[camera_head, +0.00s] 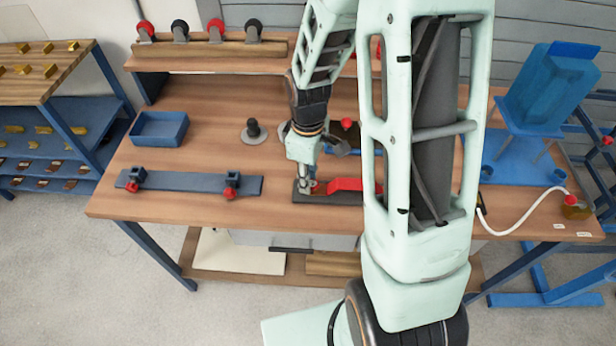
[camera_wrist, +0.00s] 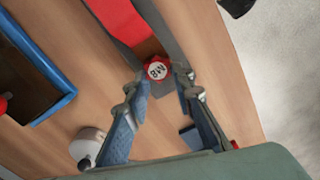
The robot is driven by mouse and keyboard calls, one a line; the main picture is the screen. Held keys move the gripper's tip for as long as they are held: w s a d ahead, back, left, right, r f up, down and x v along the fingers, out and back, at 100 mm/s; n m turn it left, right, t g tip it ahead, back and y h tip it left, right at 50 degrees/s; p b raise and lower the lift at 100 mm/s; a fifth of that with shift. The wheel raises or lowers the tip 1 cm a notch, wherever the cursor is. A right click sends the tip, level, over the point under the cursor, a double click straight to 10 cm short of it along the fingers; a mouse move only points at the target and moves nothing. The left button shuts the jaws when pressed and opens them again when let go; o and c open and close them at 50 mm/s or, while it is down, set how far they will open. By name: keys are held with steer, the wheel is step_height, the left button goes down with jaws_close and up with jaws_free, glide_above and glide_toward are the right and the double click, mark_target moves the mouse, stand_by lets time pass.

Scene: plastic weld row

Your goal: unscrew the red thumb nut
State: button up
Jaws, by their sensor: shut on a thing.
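The red thumb nut (camera_wrist: 157,69), with a white top marked M8, lies between the two fingertips in the wrist view. My gripper (camera_wrist: 160,82) is shut on it, one finger at each side. In the head view my gripper (camera_head: 303,182) reaches down to the left end of a dark fixture that carries a red bar (camera_head: 345,184). The nut is mostly hidden there by my gripper. The red bar (camera_wrist: 118,18) also shows in the wrist view, running up and left from the nut. Whether the nut has turned cannot be told.
A blue strip with two red-knobbed clamps (camera_head: 190,181) lies left of my gripper. An open blue tray (camera_head: 159,128) and a grey disc with a black knob (camera_head: 254,130) stand behind it. My arm hides part of the right side. Bare wood (camera_head: 215,155) shows between them.

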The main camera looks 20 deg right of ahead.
steer(key=n, duration=0.1)
steer(key=n+p, duration=0.1)
steer(key=n, duration=0.2)
steer(key=shift+s+r+p, duration=0.2)
steer(key=shift+s+p, duration=0.05)
steer(key=shift+p, duration=0.1)
steer(key=n+p, duration=0.1)
steer(key=n, duration=0.2)
steer(key=shift+s+d+r+p, duration=0.1)
steer(key=shift+s+p, duration=0.05)
steer(key=shift+p, duration=0.25)
steer(key=n+p, duration=0.1)
steer(key=n, duration=0.1)
steer(key=n+p, duration=0.1)
steer(key=n, duration=0.1)
steer(key=n+p, duration=0.2)
steer(key=shift+s+d, duration=0.15)
steer(key=shift+s, duration=0.15)
steer(key=n+p, duration=0.1)
steer(key=n, duration=0.1)
steer(key=n+p, duration=0.1)
steer(key=n, duration=0.2)
steer(key=shift+s+d+p, duration=0.1)
steer(key=shift+s+p, duration=0.1)
steer(key=shift+p, duration=0.2)
steer(key=shift+f+n, duration=0.25)
steer(key=shift+n, duration=0.45)
steer(key=o, duration=1)
